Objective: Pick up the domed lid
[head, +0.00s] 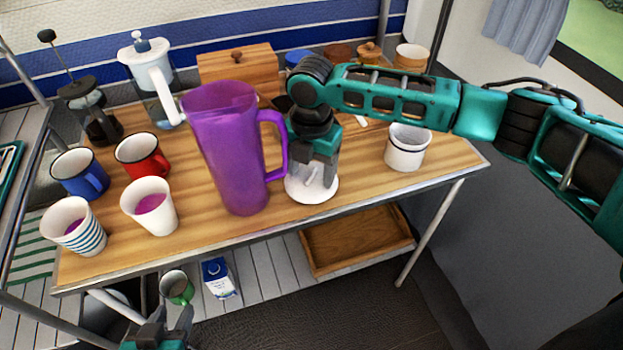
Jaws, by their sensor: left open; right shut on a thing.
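A white, round, lid-like thing (323,190), which looks like the domed lid, sits on the wooden table just right of the purple pitcher (228,150). My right gripper (313,172) points down from above and is shut on its upper part. The gripper hides much of its top, and I cannot tell whether its rim touches the table. My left gripper (170,318) is at the bottom of the view, below the table's front edge. It is open, with its fingers below a green mug (177,287).
The wooden table (350,207) holds a red mug (142,156), a blue mug (80,174), two cups with purple drink (150,205), and a white pot (407,147) at right. A wooden box (237,63) stands behind. A milk carton (218,278) and wooden tray (357,240) are lower down.

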